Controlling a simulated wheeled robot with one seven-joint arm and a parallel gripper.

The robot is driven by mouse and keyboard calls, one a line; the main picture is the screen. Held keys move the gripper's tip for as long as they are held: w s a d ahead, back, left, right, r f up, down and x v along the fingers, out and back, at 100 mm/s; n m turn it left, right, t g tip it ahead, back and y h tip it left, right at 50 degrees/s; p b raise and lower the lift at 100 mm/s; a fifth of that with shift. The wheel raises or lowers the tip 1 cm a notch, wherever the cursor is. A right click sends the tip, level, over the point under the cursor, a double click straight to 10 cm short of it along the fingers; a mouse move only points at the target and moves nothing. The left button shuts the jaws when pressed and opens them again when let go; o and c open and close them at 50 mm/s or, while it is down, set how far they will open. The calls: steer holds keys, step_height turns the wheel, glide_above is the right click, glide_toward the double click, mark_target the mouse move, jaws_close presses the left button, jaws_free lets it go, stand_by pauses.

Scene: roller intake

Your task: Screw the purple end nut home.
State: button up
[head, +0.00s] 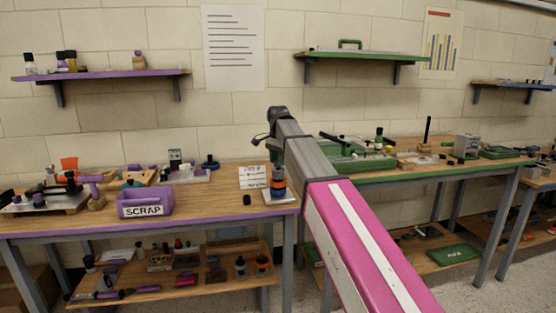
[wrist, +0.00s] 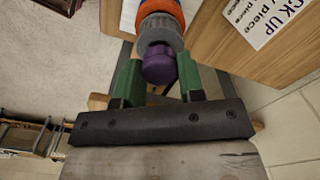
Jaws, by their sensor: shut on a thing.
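The purple end nut (wrist: 159,63) shows in the wrist view at the near end of a grey collar (wrist: 159,33). An orange ring (wrist: 163,8) sits beyond the collar, cut by the top edge. My gripper (wrist: 160,75) has its two green fingers on either side of the nut and is shut on it. The nut meets the collar; I cannot tell how deep its thread sits. In the head view, a stack of coloured rings (head: 278,181) stands upright on a grey base at the right end of the purple-edged bench. My fingers and the nut cannot be made out there.
The purple-edged bench (head: 215,205) holds a purple SCRAP bin (head: 145,203), a small sign (head: 252,177) close left of the stack, and a small black piece (head: 247,200). A green-edged bench (head: 420,172) with fixtures stands to the right. Shelves (head: 100,74) hang on the wall.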

steer(key=shift+f, duration=0.4)
stand_by(0.3)
steer(key=m, duration=0.4)
steer(key=shift+m, duration=0.3)
steer(key=m, duration=0.4)
steer(key=shift+m, duration=0.3)
